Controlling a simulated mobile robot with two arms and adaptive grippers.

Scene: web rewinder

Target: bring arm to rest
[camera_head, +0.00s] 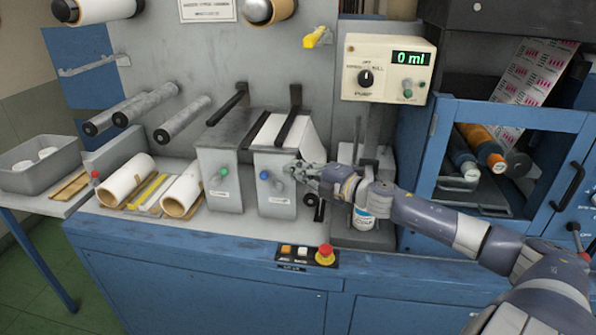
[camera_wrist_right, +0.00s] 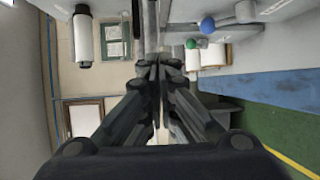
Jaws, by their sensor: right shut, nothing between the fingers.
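My right arm (camera_head: 430,218) comes in from the lower right of the head view. It reaches across the front of the machine. My right gripper (camera_head: 300,171) is beside the front of the grey box with the blue knob (camera_head: 265,175). It is shut and empty. In the right wrist view the fingers of my right gripper (camera_wrist_right: 158,68) meet with nothing between them. The blue knob also shows there (camera_wrist_right: 207,25), apart from the fingers. My left gripper is in neither view.
A second grey box with a green knob (camera_head: 223,172) stands to the left. A white bottle (camera_head: 363,218) stands under the pump unit (camera_head: 388,70), close below my forearm. A red stop button (camera_head: 325,252) is on the front edge. An open blue cabinet (camera_head: 440,150) is at right.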

